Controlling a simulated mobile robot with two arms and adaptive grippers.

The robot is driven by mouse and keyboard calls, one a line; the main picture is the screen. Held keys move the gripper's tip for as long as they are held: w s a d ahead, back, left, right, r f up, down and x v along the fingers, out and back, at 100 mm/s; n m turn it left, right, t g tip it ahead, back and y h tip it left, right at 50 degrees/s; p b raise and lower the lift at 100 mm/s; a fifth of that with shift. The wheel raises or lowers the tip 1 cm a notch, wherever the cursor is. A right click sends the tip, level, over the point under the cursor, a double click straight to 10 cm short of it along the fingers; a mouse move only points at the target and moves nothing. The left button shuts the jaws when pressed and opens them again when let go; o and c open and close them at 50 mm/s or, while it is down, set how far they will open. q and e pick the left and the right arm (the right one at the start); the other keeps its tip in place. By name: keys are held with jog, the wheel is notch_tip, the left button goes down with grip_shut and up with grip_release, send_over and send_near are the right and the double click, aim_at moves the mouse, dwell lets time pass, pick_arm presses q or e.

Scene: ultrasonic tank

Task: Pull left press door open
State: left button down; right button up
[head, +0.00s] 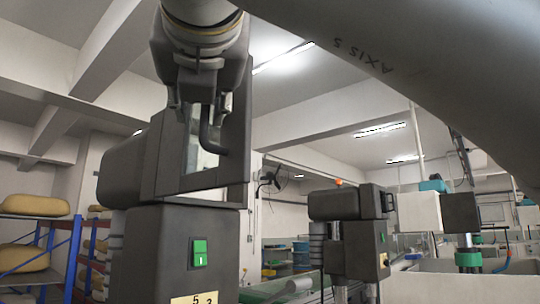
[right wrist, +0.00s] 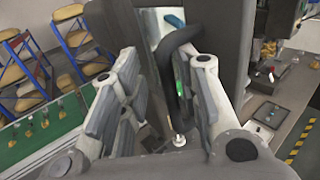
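The left press (head: 126,172) is a dark grey machine on the left of the head view. Its dark-framed door (head: 238,150) is on its right side, with a pale opening or window beside the handle. A black curved bar handle (head: 207,136) stands out from the door. My right gripper (head: 200,98) comes down from above at the handle. In the right wrist view, the handle (right wrist: 172,62) passes between the two spread fingers of my right gripper (right wrist: 165,98), nearer the right finger. A gap shows on the left. My left gripper is not in view.
A second dark press (head: 350,240) stands further back to the right. A green button (head: 199,252) is on the left press's column. Racks with yellow rounds (head: 36,205) stand at far left. A green work surface (right wrist: 38,140) shows in the right wrist view.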

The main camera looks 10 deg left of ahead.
jog(key=v, duration=1.2)
